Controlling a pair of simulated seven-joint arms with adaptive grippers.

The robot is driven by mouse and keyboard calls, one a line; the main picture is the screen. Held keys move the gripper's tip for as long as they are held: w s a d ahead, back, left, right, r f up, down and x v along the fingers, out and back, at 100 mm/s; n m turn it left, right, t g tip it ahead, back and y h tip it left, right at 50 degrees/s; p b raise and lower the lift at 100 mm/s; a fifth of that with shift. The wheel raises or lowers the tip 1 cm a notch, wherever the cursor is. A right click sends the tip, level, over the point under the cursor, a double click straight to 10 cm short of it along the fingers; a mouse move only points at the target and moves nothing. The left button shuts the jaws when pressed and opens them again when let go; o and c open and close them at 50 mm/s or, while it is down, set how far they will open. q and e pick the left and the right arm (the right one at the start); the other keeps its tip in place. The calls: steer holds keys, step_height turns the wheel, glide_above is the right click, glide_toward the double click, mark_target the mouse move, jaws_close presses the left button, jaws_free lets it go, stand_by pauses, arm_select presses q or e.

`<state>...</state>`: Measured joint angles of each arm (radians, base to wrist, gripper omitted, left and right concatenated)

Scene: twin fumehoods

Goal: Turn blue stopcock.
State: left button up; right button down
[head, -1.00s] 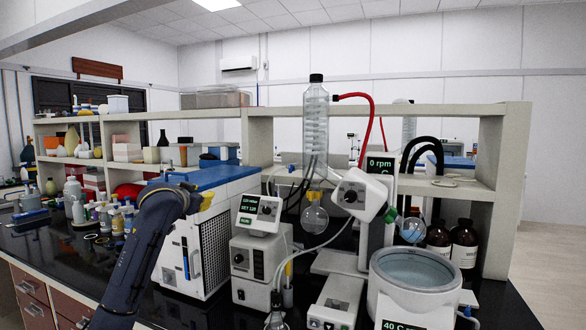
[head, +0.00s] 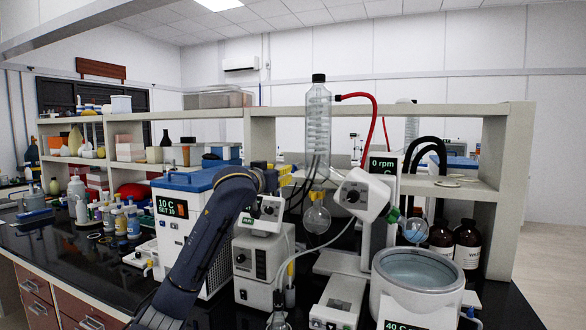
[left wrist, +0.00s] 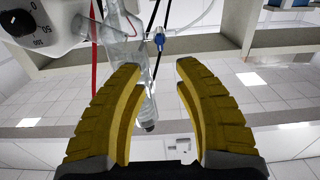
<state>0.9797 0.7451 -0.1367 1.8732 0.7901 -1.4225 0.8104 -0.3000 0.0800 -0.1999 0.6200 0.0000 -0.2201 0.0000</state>
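The blue stopcock (left wrist: 159,39) shows in the left wrist view as a small blue piece on a clear tube, beside the glassware (left wrist: 118,28) of the rotary evaporator. It lies beyond the fingertips, near the top middle of that picture, and is not held. I cannot make it out in the head view. My left gripper (left wrist: 160,72) is open and empty, its yellow fingers spread wide. In the head view the left gripper (head: 285,173) is just left of the glass condenser (head: 318,125). My right gripper is not in view.
The evaporator head with its dial (head: 356,194) and the heating bath (head: 416,272) stand right of the gripper. A pump unit (head: 262,262) and a blue-topped chiller (head: 180,225) stand below and left. A shelf (head: 440,108) runs behind. Thin tubes hang near the glassware.

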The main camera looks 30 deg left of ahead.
mark_target(293, 166)
arm_select(q)
steer(key=w, duration=0.3)
steer(key=w+a, duration=0.1)
steer(key=w, duration=0.3)
steer(key=w+a, duration=0.1)
steer(key=w, duration=0.3)
steer(key=shift+w, duration=0.2)
jaws_close()
stand_by(0.3)
